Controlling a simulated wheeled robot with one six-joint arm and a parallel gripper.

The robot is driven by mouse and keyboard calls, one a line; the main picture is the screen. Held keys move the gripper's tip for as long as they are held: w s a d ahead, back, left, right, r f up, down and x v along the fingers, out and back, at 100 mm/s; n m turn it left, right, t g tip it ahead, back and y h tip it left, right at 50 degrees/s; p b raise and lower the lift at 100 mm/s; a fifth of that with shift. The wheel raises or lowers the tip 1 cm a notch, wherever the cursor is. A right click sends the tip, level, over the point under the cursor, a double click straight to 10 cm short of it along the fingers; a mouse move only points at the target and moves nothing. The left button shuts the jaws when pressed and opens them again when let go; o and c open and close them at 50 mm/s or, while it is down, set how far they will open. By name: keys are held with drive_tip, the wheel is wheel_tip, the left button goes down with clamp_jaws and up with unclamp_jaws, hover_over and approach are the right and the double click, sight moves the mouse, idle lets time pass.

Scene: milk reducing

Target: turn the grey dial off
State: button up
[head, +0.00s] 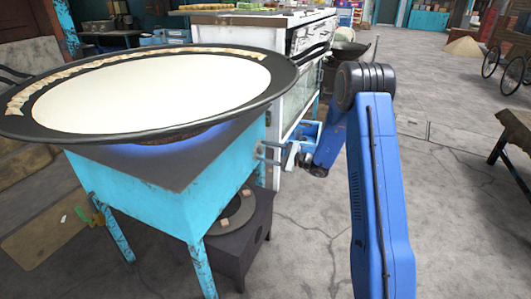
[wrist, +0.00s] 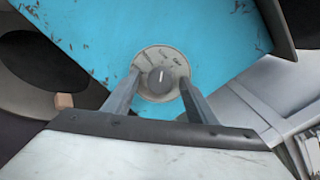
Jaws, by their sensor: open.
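The grey dial (wrist: 160,78) sits on a round, marked plate on the blue stove side (wrist: 100,35) in the wrist view. My gripper (wrist: 157,84) is open, with one finger on each side of the dial; whether they touch it I cannot tell. In the head view my gripper (head: 281,152) reaches the right side of the blue stove (head: 165,195), and the dial is hidden there. A blue flame glow (head: 170,150) shows under the wide pan of milk (head: 150,95).
A white counter (head: 288,85) stands close behind my gripper. A dark burner box (head: 240,235) sits under the stove. A wooden bench (head: 515,130) is at the right edge. The floor (head: 450,220) right of my arm is clear.

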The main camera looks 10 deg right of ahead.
drive_tip(key=shift+c, duration=0.4)
drive_tip(key=c, duration=1)
drive_tip(key=shift+m, duration=0.4)
drive_tip(key=m, duration=0.3)
drive_tip(key=shift+m, duration=2.1)
drive_tip(key=o, duration=1.1)
